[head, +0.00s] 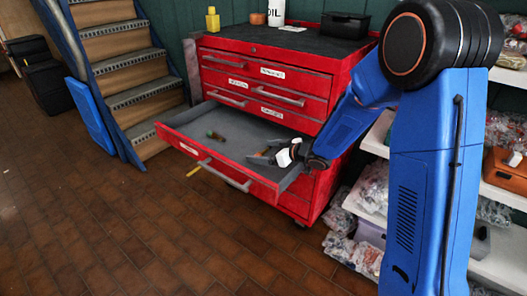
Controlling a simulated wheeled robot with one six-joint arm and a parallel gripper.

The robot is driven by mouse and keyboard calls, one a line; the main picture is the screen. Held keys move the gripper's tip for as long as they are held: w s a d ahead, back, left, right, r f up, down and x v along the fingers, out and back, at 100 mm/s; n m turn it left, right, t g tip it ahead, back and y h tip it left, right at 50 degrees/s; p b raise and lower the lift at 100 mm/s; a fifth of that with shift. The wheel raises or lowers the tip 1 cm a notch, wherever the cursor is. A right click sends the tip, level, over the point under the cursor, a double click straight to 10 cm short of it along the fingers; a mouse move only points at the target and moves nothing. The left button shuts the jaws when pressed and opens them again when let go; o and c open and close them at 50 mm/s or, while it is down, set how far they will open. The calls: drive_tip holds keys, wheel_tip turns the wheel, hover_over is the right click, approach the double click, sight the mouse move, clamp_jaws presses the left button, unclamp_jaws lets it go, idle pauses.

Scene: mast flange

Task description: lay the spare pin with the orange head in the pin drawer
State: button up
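The red tool chest (262,62) has one drawer (236,175) pulled out, with a grey inside and a small white label on its front. My gripper (266,156) is at the right part of this open drawer, low over its floor. A small brownish piece shows at its fingertips, but I cannot tell whether it is a pin or part of the gripper. A small green and brown item (215,135) lies further left in the drawer. I cannot make out an orange pin head. The finger gap is too small to read.
The chest top holds a yellow bottle (212,20), a white can (276,12) and a black box (345,25). Stairs (118,60) and a blue panel (91,118) stand left. Shelves with bagged parts (368,194) stand right.

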drive_tip(key=shift+o, duration=0.4)
drive_tip(key=shift+r, duration=0.15)
drive_tip(key=shift+d+r, duration=0.15)
drive_tip(key=v, duration=1.1)
drive_tip(key=shift+s+d, duration=0.2)
drive_tip(key=shift+s, duration=0.1)
